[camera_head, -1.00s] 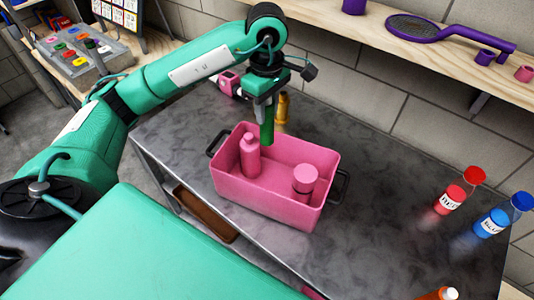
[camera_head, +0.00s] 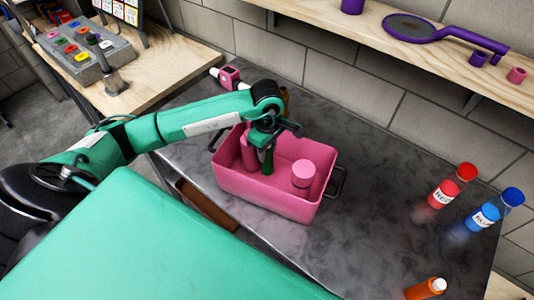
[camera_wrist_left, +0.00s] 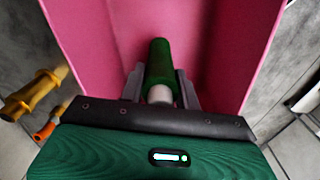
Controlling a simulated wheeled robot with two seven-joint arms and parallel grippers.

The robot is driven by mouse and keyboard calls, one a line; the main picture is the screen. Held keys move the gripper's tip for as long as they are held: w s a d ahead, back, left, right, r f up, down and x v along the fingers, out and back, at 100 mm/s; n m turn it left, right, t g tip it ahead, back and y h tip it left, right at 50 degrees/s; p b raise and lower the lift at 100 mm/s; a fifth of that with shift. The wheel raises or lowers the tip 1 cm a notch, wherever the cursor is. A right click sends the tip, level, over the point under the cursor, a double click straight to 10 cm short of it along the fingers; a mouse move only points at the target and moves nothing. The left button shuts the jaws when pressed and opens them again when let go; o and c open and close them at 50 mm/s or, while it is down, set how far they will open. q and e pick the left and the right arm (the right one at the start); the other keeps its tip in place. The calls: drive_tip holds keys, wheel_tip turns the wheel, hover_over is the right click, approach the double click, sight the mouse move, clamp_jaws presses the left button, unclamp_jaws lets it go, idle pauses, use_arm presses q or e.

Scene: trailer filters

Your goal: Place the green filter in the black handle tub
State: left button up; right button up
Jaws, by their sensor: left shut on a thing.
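The green filter (camera_head: 267,162) is a small dark green cylinder, held upright by my left gripper (camera_head: 266,150). In the left wrist view the filter (camera_wrist_left: 158,62) sits between the two fingers of the left gripper (camera_wrist_left: 158,88), which are shut on it. The tub (camera_head: 270,196) is pink with black handles at its ends and stands on the dark bench. The filter hangs over the tub's inside, at its left half; whether it touches the floor cannot be told. The tub's pink wall (camera_wrist_left: 255,35) also shows in the wrist view. My right gripper is out of view.
Inside the tub are a pink bottle (camera_head: 248,152), close left of the filter, and a pink jar (camera_head: 302,175) to the right.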

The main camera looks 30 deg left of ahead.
sight(267, 157)
use_arm(q)
wheel_tip(267, 157, down, 3)
drive_tip(key=shift+r+p, duration=0.2)
drive_tip(key=shift+p, duration=0.1)
drive_tip(key=shift+f, duration=0.2)
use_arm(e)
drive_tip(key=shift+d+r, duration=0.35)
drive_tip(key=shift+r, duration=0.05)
use_arm(q)
drive_tip(key=shift+f+b, duration=0.25)
drive_tip(key=shift+b, duration=0.1)
drive_tip(key=o, duration=1)
drive_tip(key=shift+r, duration=0.1)
drive_tip(key=shift+c, duration=0.2)
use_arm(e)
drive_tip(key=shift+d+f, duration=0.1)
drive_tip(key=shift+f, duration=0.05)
use_arm(q)
drive_tip(key=shift+r, duration=0.1)
